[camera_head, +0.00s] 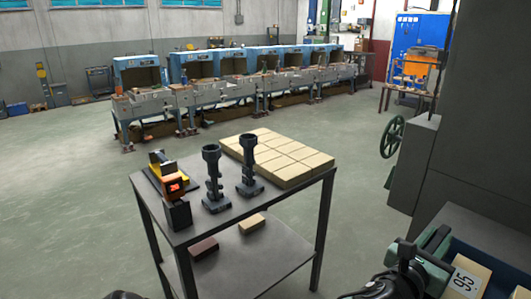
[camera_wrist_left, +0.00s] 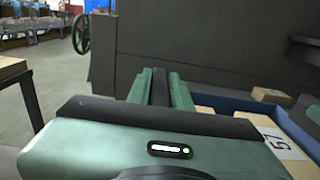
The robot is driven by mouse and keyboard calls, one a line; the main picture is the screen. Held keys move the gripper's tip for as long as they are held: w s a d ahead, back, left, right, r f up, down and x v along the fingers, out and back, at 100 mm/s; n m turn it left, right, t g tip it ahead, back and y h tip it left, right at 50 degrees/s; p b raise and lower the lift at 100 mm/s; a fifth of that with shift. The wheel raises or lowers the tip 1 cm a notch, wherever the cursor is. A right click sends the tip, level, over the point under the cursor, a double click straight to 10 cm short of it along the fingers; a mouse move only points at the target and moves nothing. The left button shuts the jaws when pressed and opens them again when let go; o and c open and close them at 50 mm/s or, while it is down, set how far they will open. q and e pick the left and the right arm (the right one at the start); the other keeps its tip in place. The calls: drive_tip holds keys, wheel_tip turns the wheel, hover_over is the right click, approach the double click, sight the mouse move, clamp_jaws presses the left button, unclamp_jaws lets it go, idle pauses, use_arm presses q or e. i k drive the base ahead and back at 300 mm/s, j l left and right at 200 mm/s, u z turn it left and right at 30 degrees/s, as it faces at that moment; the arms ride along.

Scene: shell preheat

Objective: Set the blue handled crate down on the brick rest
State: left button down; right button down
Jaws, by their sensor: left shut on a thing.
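In the left wrist view the fingers (camera_wrist_left: 165,88) point away from the camera, and the blue crate (camera_wrist_left: 283,118) shows at right with light blocks inside. The brick rest (camera_head: 285,160), a flat layer of pale bricks, lies on the table's far right part, apart from the crate.
The dark table (camera_head: 225,220) also carries two dark stands (camera_head: 213,180) (camera_head: 248,167) and an orange-and-black device (camera_head: 172,187) left of the bricks. Its lower shelf holds two blocks. A large dark cabinet (camera_head: 482,110) with a green handwheel (camera_head: 392,137) stands at right.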

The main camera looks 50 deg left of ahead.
sight(273, 148)
drive_tip(key=k+u, duration=0.1)
drive_tip(key=u, duration=0.3)
drive_tip(key=k+u, duration=0.1)
drive_tip(key=u, duration=2.75)
drive_tip(key=i+u, duration=0.5)
drive_tip(key=i, duration=0.2)
drive_tip(key=i+z, duration=0.3)
drive_tip(key=i, duration=0.9)
drive_tip(key=i+z, duration=0.45)
drive_tip(key=i, duration=1.2)
drive_tip(key=i+j+z, duration=0.15)
drive_tip(key=i, duration=0.4)
drive_tip(key=i+z, duration=0.45)
drive_tip(key=i+j+z, duration=0.15)
drive_tip(key=i+z, duration=0.35)
drive_tip(key=i, duration=0.15)
